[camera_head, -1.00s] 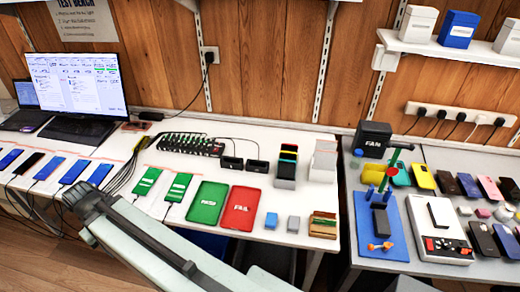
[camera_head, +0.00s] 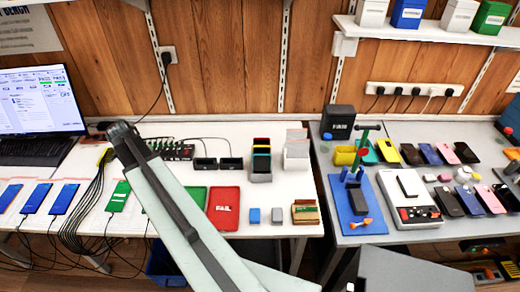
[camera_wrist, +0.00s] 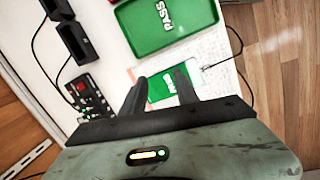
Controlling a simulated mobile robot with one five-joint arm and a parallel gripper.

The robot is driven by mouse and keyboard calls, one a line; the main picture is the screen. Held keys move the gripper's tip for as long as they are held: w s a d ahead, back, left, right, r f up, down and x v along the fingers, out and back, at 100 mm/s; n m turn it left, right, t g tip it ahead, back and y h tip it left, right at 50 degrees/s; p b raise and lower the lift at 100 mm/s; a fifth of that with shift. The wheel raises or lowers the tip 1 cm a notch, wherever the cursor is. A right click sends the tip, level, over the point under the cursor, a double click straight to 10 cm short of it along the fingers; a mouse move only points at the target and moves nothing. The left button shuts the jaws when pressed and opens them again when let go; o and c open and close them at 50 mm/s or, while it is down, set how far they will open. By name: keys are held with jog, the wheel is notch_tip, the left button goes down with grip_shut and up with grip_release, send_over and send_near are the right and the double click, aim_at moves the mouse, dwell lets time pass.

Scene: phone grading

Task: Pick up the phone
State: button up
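In the wrist view, a phone with a green screen (camera_wrist: 164,87) lies on a white sheet below my gripper (camera_wrist: 159,75). The two dark fingers are spread apart, one towards each side of the phone, with nothing held between them. I cannot tell the height of the fingertips above it. In the head view, one green-screened phone (camera_head: 119,196) shows left of my arm. My arm crosses the bench there and hides my fingertips and the place to its right.
The green PASS tray (camera_wrist: 165,22) lies close to the phone. A red FAIL tray (camera_head: 224,207) is right of my arm. Blue-screened phones (camera_head: 65,199) with cables lie to the left. A black power strip (camera_wrist: 88,98) and dark holders (camera_wrist: 72,40) are nearby.

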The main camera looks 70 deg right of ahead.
jog(key=s+d+r+n+g+p, duration=0.1)
jog(key=s+d, duration=0.5)
jog(key=d, duration=0.4)
jog(key=s+d+r+g, duration=0.15)
jog(key=s+d, duration=0.35)
jog(key=d, duration=0.5)
jog(key=n+p, duration=0.1)
send_near(265, 143)
jog(key=f, duration=0.1)
jog(key=d+f, duration=0.1)
jog(key=shift+s+f+g, duration=0.25)
jog(key=shift+s+f, duration=0.05)
jog(key=shift+f, duration=0.05)
jog(key=b+x, duration=0.4)
jog(key=x, duration=0.1)
jog(key=b+x, duration=0.2)
jog(key=b, duration=0.1)
jog(key=shift+w+a+f, duration=0.1)
jog(key=shift+f, duration=0.35)
grip_shut()
